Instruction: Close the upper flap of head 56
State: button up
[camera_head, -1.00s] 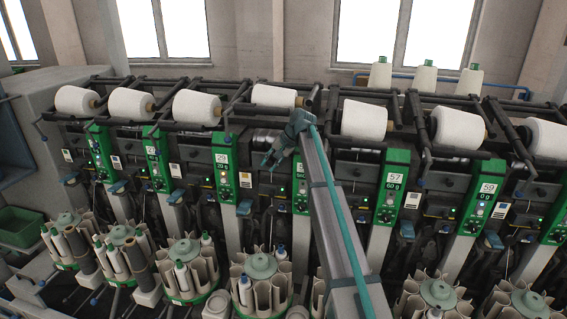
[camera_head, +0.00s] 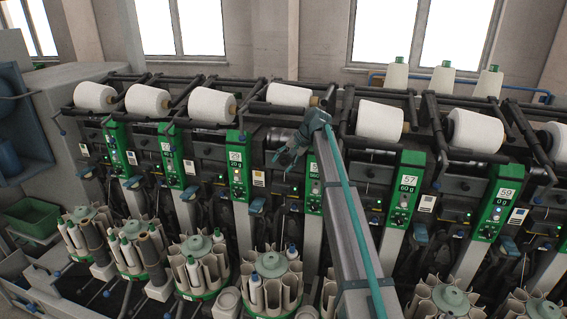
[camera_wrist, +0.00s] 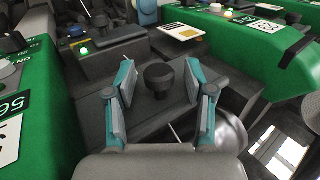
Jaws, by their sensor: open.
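My gripper (camera_head: 286,157) is in front of the winder just left of the green panel of head 56 (camera_head: 315,186), whose label is partly covered by my arm. In the wrist view, my gripper (camera_wrist: 158,72) is open, its two teal fingers apart. A black round knob (camera_wrist: 159,78) stands between them on a dark plate (camera_wrist: 160,106), apparently the upper flap. I see no clear contact between fingers and knob. A panel marked 56 (camera_wrist: 15,125) is at the left. How far the flap is open cannot be told.
A second green panel (camera_wrist: 235,50) borders the wrist view on the right. A shiny metal drum (camera_wrist: 230,130) lies close below the right finger. A yarn cone (camera_head: 289,95) sits above the head, with dark bars around it. A bobbin magazine (camera_head: 272,265) stands below.

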jog(key=v, duration=1.2)
jog(key=shift+a, duration=0.1)
